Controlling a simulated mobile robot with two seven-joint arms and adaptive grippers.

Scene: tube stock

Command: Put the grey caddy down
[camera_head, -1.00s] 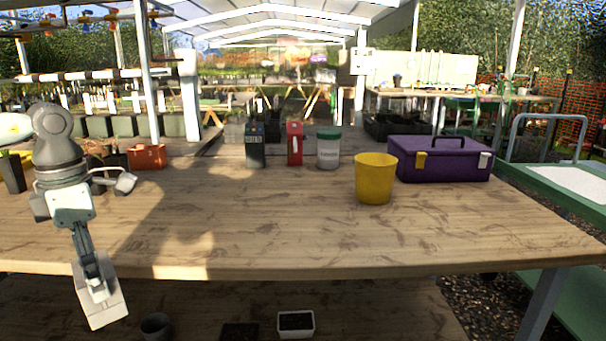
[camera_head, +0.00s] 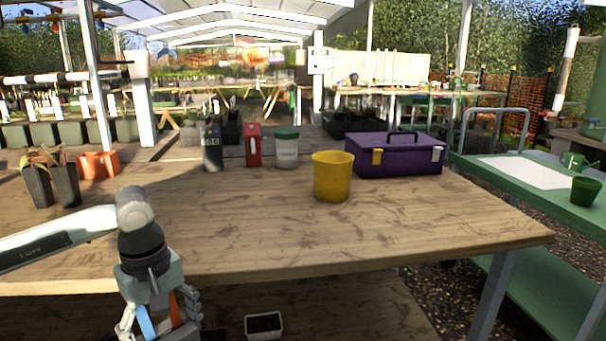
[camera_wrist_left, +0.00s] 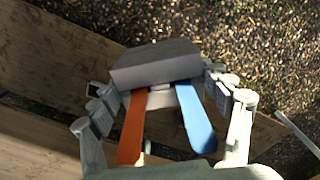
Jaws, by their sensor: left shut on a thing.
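The grey caddy (camera_wrist_left: 155,63) shows in the left wrist view as a grey block between the fingertips. An orange strip (camera_wrist_left: 132,128) and a blue strip (camera_wrist_left: 195,120) run from it toward the camera; I cannot tell what they are. My left gripper (camera_wrist_left: 163,90) is shut on the caddy. In the head view my left gripper (camera_head: 160,318) is low, in front of the table's near edge, and the caddy is hidden or below the frame. Gravel and wooden boards lie under the caddy in the wrist view. My right gripper is not in view.
The wooden table (camera_head: 240,215) is clear in its front half. A yellow pot (camera_head: 332,178), purple toolbox (camera_head: 400,160), white jar with green lid (camera_head: 286,152) and red box (camera_head: 253,148) stand behind. A green bench (camera_head: 510,168) is at right. A white tray (camera_head: 263,325) sits below.

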